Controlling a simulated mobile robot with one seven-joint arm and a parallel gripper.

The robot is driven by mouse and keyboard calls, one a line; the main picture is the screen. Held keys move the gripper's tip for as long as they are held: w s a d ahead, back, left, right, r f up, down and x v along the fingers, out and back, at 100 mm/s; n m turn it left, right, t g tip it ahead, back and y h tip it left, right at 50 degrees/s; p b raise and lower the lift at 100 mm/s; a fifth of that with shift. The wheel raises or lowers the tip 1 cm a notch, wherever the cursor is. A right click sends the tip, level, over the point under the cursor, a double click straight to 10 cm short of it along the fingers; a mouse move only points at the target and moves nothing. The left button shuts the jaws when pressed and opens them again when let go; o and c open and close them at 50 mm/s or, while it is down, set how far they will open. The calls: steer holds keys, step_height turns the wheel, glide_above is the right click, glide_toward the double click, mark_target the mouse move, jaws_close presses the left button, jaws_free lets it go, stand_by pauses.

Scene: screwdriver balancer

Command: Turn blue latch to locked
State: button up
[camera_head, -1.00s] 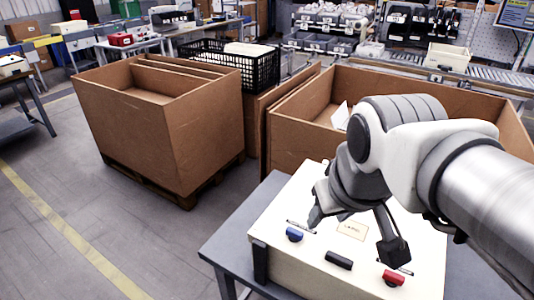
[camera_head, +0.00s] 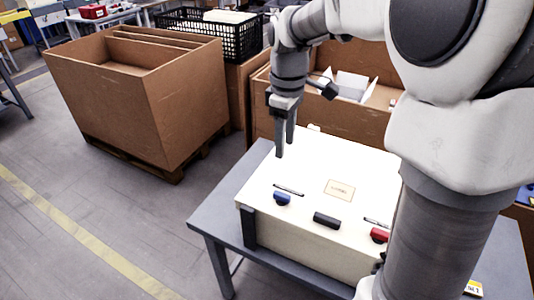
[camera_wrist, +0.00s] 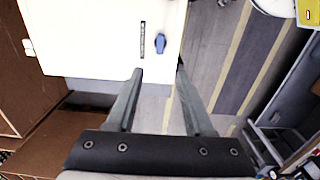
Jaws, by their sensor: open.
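The blue latch (camera_head: 282,199) sits at the left end of the white box's (camera_head: 300,170) top, near its front edge. A dark marked strip (camera_head: 288,190) lies just behind it. In the wrist view the blue latch (camera_wrist: 161,43) is beyond the fingertips, beside the strip (camera_wrist: 142,40). My gripper (camera_head: 284,150) points down above the back left part of the box, apart from the latch. Its two fingers (camera_wrist: 158,72) are spread with nothing between them. I cannot read the latch's lock state.
A black handle (camera_head: 327,220) and a red latch (camera_head: 380,235) share the box's front edge. The box stands on a grey table (camera_head: 222,208). Large cardboard boxes (camera_head: 150,100) stand behind and left. The floor at left is clear.

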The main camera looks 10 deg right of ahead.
mark_target(282, 195)
step_height(282, 195, down, 17)
steer(key=shift+b, duration=0.8)
jaws_close()
